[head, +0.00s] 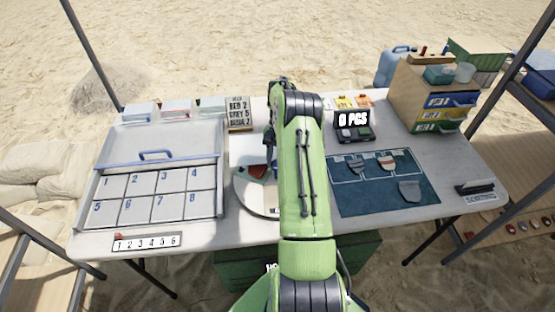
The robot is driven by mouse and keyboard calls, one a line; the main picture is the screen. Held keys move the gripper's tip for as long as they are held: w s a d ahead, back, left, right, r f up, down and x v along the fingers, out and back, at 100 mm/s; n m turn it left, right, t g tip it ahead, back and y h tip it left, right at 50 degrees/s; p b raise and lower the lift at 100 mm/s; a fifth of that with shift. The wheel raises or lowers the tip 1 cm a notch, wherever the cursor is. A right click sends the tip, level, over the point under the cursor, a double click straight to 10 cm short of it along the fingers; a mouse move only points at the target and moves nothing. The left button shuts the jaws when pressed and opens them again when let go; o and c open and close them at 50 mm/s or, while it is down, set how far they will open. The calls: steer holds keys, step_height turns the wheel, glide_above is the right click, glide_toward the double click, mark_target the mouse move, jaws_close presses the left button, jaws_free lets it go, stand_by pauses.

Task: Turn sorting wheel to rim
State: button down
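The sorting wheel (243,194) is a pale round disc on the middle of the table, left of my green arm. A dark red piece and a dark green piece show on its visible upper left part. My arm covers the wheel's right side. A dark part of my wrist shows along the arm's left edge, above the wheel. My gripper's fingers are hidden behind the arm, so I cannot tell whether they touch the wheel or its rim, or hold anything.
A tray with numbered cells (210,208) and a blue-handled lid stands left. A blue mat (350,203) with several sherds lies right, below a "0 PCS" display (351,118). A drawer unit (412,97) stands back right. A numbered strip (147,243) lies front left.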

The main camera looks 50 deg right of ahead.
steer(key=shift+s+d+r+m+t+y, duration=0.1)
steer(key=shift+m+t, duration=0.35)
steer(key=shift+m, duration=0.6)
steer(key=shift+a+f+m+t+y, duration=0.1)
steer(key=shift+m+t, duration=0.3)
steer(key=shift+m, duration=0.6)
steer(key=shift+s+d+r+m+t+y, duration=0.1)
steer(key=shift+m+t, duration=0.35)
steer(key=shift+m, duration=0.6)
steer(key=shift+s+m+t+p, duration=0.1)
steer(key=shift+m+t+p, duration=0.6)
steer(key=shift+m, duration=1.9)
steer(key=shift+s+m+t+h+p, duration=0.1)
steer(key=shift+m+t+h+p, duration=0.6)
steer(key=shift+m, duration=0.85)
steer(key=shift+s+m+t+h+p, duration=0.15)
steer(key=shift+m+t+p, duration=0.35)
steer(key=shift+m+p, duration=0.75)
steer(key=shift+a+m+t+h+p, duration=0.15)
steer(key=shift+m+h+p, duration=0.35)
steer(key=shift+m, duration=0.8)
steer(key=shift+a+m+t+h+p, duration=0.15)
steer(key=shift+m+h+p, duration=0.35)
steer(key=shift+m, duration=0.8)
steer(key=shift+m+p, duration=0.4)
steer(key=shift+m, duration=0.2)
steer(key=c, duration=0.6)
jaws_free()
